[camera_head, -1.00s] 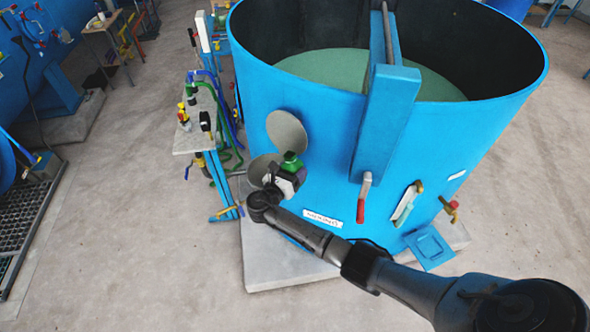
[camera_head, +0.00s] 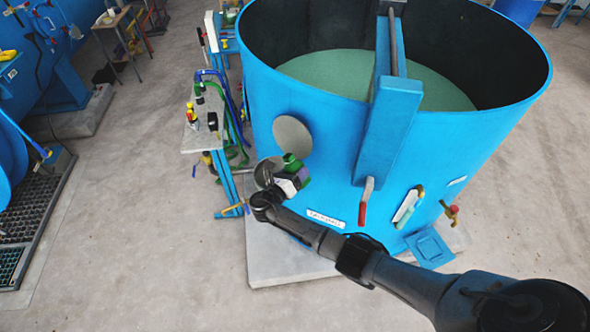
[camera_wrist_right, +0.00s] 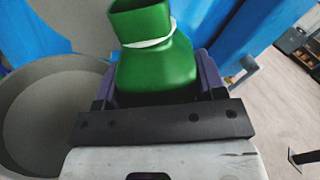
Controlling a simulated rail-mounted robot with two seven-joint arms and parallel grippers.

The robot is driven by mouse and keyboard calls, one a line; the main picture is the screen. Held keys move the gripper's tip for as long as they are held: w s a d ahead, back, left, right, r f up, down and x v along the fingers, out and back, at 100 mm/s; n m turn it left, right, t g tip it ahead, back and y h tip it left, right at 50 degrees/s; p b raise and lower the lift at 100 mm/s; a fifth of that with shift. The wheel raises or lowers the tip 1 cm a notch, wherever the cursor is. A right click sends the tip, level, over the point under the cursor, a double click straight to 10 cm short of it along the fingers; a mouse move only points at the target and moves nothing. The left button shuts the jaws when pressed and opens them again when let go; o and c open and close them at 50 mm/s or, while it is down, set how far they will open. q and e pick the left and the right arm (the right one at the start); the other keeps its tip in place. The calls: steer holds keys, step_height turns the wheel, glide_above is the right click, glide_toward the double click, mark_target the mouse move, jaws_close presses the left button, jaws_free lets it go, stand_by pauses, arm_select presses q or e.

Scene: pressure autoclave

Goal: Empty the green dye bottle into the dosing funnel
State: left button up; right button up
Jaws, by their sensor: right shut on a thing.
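The green dye bottle (camera_head: 292,162) is held in my right gripper (camera_head: 290,178), beside the blue tank's wall. In the right wrist view the bottle (camera_wrist_right: 157,62) stands between the dark fingers (camera_wrist_right: 158,92), with its neck and a pale ring showing above them. Its lower part is hidden behind the gripper. A round grey bowl, apparently the dosing funnel (camera_head: 265,171), is just left of the bottle in the head view, partly behind the gripper. In the right wrist view the funnel (camera_wrist_right: 22,125) is at the left, with the bottle beside its rim. My left gripper is not in view.
The large blue tank (camera_head: 330,150) fills the area behind the gripper, with a round grey disc (camera_head: 292,134) on its wall above the funnel. A small bench (camera_head: 200,138) with valves and hoses stands to the left. The floor (camera_head: 150,240) at the front left is clear.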

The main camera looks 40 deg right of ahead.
steer(key=shift+s+r+n+p, duration=0.1)
steer(key=shift+s+n+p, duration=0.25)
steer(key=shift+n+p, duration=0.85)
steer(key=shift+s+d+n+p, duration=0.1)
steer(key=shift+s+n+p, duration=0.1)
steer(key=shift+n+p, duration=0.5)
steer(key=shift+s+f+n+p, duration=0.25)
steer(key=shift+f+n+p, duration=0.1)
steer(key=shift+n+p, duration=0.75)
steer(key=shift+f, duration=0.15)
